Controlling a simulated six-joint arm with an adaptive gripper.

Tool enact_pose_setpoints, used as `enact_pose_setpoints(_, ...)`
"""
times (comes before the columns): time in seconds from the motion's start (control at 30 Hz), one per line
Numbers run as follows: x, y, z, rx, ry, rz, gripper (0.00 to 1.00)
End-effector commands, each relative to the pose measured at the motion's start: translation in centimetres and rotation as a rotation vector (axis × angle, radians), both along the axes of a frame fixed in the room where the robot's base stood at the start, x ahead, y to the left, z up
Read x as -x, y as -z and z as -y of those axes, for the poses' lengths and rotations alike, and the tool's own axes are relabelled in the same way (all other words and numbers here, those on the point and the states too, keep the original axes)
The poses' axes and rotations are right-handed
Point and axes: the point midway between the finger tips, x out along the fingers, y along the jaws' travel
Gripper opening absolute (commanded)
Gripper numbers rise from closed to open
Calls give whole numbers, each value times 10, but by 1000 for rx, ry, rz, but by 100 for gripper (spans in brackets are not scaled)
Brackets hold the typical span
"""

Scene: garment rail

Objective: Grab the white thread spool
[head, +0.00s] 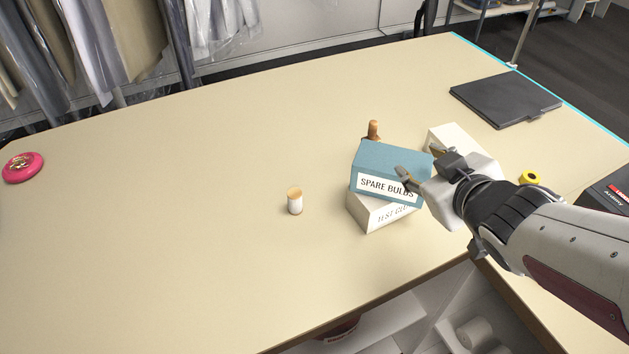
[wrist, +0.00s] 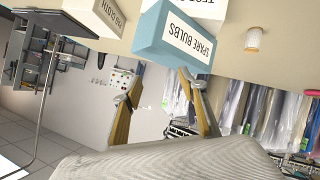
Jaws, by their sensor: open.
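The white thread spool (head: 295,201) stands upright on the table, with a tan top. It is left of the stacked boxes in the head view. In the wrist view the spool (wrist: 253,40) is at the upper right, clear of the fingers. My gripper (head: 418,164) is open above the table, at the right side of the blue box in the head view. One fingertip overlaps that box in the picture; I cannot tell whether they touch. In the wrist view my gripper (wrist: 157,84) has its fingers spread with nothing between them.
The blue SPARE BULBS box (head: 386,165) sits on a pale box (head: 372,212). A brown-topped object (head: 373,130) stands behind them, a white box (head: 452,137) to the right.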

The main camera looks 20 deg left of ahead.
Motion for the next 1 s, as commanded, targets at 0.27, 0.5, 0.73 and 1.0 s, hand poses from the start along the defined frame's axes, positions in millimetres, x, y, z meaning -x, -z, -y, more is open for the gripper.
enact_pose_setpoints(0.27,15,21,-81,-60,-285,21,42)
enact_pose_setpoints(0.5,44,36,-134,-127,-493,10,42)
enact_pose_setpoints(0.73,46,64,-147,-197,-507,-60,42)
enact_pose_setpoints(1.0,47,103,-160,-293,-497,-157,42)
